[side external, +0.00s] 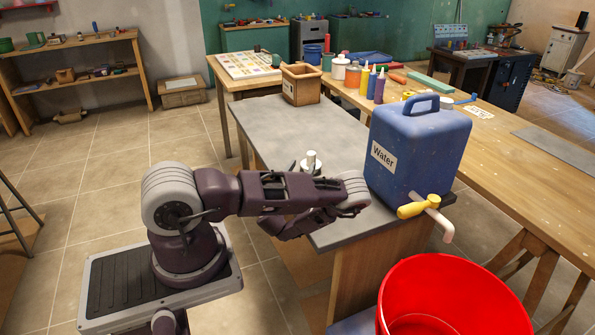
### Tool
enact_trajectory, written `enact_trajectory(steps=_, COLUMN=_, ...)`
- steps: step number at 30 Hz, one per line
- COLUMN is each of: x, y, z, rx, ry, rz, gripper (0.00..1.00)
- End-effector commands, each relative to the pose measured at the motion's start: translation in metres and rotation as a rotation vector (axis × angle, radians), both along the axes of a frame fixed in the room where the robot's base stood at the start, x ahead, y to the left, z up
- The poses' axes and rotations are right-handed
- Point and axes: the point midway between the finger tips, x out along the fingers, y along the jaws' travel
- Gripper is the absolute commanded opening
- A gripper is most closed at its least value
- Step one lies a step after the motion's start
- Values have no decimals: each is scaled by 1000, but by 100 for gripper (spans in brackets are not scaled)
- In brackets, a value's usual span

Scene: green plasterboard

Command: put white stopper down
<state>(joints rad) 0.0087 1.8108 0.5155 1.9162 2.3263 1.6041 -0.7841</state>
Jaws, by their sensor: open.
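A small white upright cylinder, which looks like the white stopper (311,161), shows in the side external view just behind my arm, over the front part of the grey tabletop (285,125). Its lower end is hidden by my arm, so I cannot tell what it rests on. My gripper (285,228) is at the dark end of my arm, folded back low near the table's left edge. It is open; its fingers are mostly hidden and hard to make out. I cannot tell the exact gap between it and the stopper.
A blue water container (420,145) with a yellow tap (416,207) stands right of my arm. A red bucket (455,300) is below it. A wooden box (301,85) stands at the table's far end. Bottles (371,84) line the workbench. The grey tabletop's middle is clear.

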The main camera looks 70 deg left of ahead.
Motion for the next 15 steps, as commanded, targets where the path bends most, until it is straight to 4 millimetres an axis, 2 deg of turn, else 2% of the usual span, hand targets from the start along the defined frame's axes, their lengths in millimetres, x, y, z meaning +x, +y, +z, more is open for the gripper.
enact_trajectory(steps=2, x=0, y=5, z=37, rx=25, ry=-86, rz=87, gripper=48)
enact_trajectory(steps=5, x=-20, y=13, z=112, rx=49, ry=-270, rz=316, gripper=48)
enact_trajectory(steps=6, x=-36, y=12, z=140, rx=41, ry=-346, rz=425, gripper=48)
enact_trajectory(steps=8, x=-64, y=7, z=174, rx=7, ry=-457, rz=593, gripper=48)
enact_trajectory(steps=9, x=-85, y=0, z=193, rx=-36, ry=-530, rz=707, gripper=48)
enact_trajectory(steps=11, x=-117, y=-17, z=212, rx=-131, ry=-637, rz=880, gripper=48)
enact_trajectory(steps=12, x=-138, y=-33, z=221, rx=-216, ry=-703, rz=991, gripper=48)
enact_trajectory(steps=14, x=-165, y=-62, z=226, rx=-372, ry=-792, rz=1145, gripper=48)
enact_trajectory(steps=15, x=-180, y=-85, z=227, rx=-495, ry=-842, rz=1236, gripper=48)
